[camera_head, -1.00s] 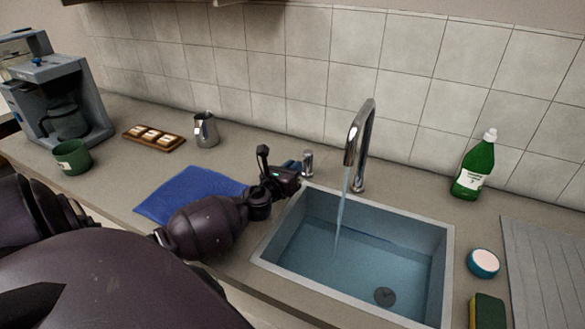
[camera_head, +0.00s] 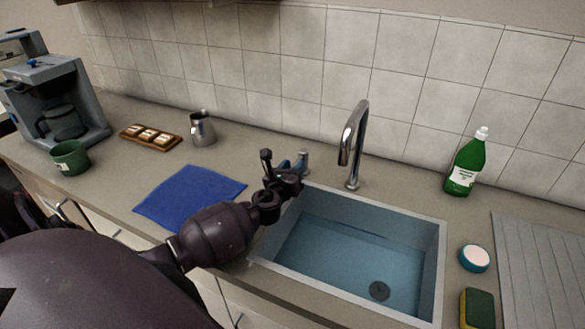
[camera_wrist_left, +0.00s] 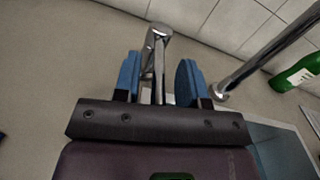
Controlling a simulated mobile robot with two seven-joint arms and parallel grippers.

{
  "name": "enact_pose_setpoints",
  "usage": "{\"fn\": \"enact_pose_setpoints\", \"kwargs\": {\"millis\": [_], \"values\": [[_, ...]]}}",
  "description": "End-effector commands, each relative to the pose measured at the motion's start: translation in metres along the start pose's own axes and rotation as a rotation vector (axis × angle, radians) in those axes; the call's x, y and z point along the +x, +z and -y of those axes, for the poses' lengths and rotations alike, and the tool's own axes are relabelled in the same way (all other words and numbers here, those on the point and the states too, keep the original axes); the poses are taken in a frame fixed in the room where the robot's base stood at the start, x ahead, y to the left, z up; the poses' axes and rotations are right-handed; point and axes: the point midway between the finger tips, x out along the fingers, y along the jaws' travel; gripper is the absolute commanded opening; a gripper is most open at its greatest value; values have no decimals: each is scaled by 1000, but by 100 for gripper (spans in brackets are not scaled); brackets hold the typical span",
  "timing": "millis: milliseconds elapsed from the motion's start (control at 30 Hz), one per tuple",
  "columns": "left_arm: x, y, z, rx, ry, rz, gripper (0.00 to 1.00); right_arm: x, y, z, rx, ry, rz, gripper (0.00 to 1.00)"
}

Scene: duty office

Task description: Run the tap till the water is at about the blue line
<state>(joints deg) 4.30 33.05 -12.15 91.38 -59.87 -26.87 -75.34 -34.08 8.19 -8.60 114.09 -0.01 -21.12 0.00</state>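The chrome tap (camera_head: 355,140) arches over the sink (camera_head: 437,265), and no stream shows from its spout. Clear bluish water (camera_head: 335,262) stands in the basin, with the drain visible through it. A thin blue line (camera_head: 372,236) shows faintly on the back wall, close to the water's edge; I cannot tell the exact gap. My left gripper (camera_head: 292,164) is at the tap's separate chrome handle (camera_head: 305,158). In the left wrist view its blue fingers (camera_wrist_left: 158,80) stand apart on either side of the handle's lever (camera_wrist_left: 159,62), with gaps. My right gripper is out of view.
A blue cloth (camera_head: 190,193) lies left of the sink. A steel jug (camera_head: 203,130), snack tray (camera_head: 150,137), green mug (camera_head: 70,157) and coffee machine (camera_head: 55,95) stand further left. A green bottle (camera_head: 465,165), round scrubber (camera_head: 474,258) and sponge (camera_head: 477,308) are right.

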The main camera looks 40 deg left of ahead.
Motion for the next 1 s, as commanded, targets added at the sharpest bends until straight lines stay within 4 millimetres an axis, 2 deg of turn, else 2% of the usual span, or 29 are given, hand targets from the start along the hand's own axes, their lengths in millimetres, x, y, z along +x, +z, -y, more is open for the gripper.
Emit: {"fn": "enact_pose_setpoints", "kwargs": {"millis": [267,367,700,833,1000], "values": [[-7,-1,-1,1,0,-2,38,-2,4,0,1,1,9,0],[-19,-1,0,1,-1,-2,38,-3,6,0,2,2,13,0],[-79,-1,-1,0,0,-2,38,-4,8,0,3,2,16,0],[-95,-1,0,-1,0,-1,38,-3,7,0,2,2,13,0],[-106,0,0,-1,-1,0,38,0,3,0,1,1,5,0]]}}
